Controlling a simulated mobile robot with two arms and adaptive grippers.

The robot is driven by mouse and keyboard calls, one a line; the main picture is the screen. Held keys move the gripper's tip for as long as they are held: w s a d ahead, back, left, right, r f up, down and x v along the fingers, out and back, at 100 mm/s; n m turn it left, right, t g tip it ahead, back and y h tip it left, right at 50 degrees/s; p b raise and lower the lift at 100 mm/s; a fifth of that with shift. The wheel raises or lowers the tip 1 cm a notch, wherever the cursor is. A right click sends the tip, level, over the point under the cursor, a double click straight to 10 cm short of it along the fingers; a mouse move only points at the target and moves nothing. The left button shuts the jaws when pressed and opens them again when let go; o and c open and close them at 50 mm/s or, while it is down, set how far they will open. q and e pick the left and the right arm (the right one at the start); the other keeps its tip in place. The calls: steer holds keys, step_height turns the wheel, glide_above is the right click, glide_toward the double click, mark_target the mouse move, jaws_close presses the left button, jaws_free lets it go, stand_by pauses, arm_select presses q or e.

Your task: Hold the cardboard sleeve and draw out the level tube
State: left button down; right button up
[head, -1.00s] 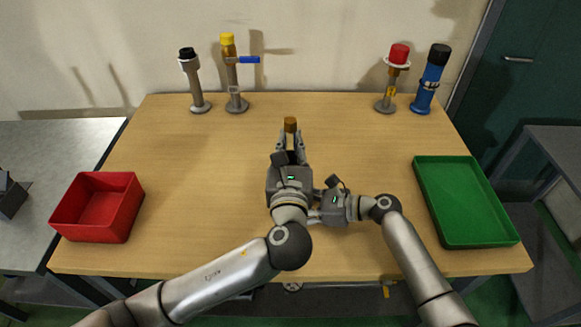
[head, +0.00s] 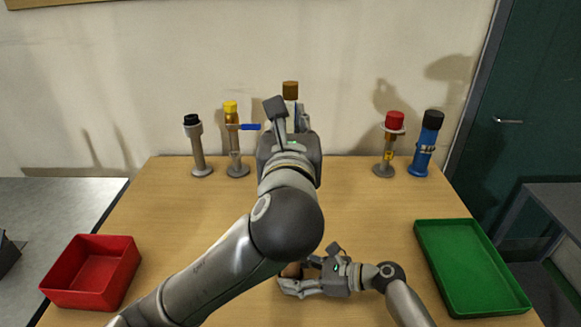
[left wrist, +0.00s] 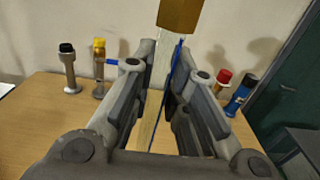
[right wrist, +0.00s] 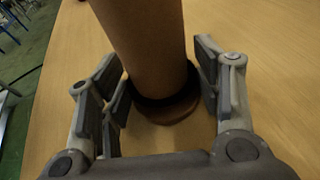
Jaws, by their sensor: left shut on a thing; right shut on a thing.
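The level tube (left wrist: 165,62) is pale with a blue line along it and a brown top (head: 290,91). My left gripper (head: 289,116) is shut on it and holds it upright, high above the table. The cardboard sleeve (right wrist: 145,45) is a brown cylinder, standing upright on a dark round foot in the right wrist view; only a small part (head: 290,271) shows in the head view. My right gripper (head: 287,285) is shut on the sleeve low, near the table's front. My left arm hides the space between tube and sleeve, so I cannot tell whether they are apart.
A black-topped stand (head: 197,150), a yellow-topped one (head: 234,145), a red-topped one (head: 389,145) and a blue one (head: 426,145) line the table's back edge. A red bin (head: 92,273) is at left, a green tray (head: 472,268) at right.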

mark_target(290, 83)
arm_select(q)
step_height(290, 83, up, 8)
steer(key=shift+f, duration=0.15)
stand_by(0.3)
arm_select(e)
steer(key=o, duration=1.2)
steer(key=shift+d, duration=0.1)
steer(key=v, duration=1.2)
steer(key=shift+s, duration=0.1)
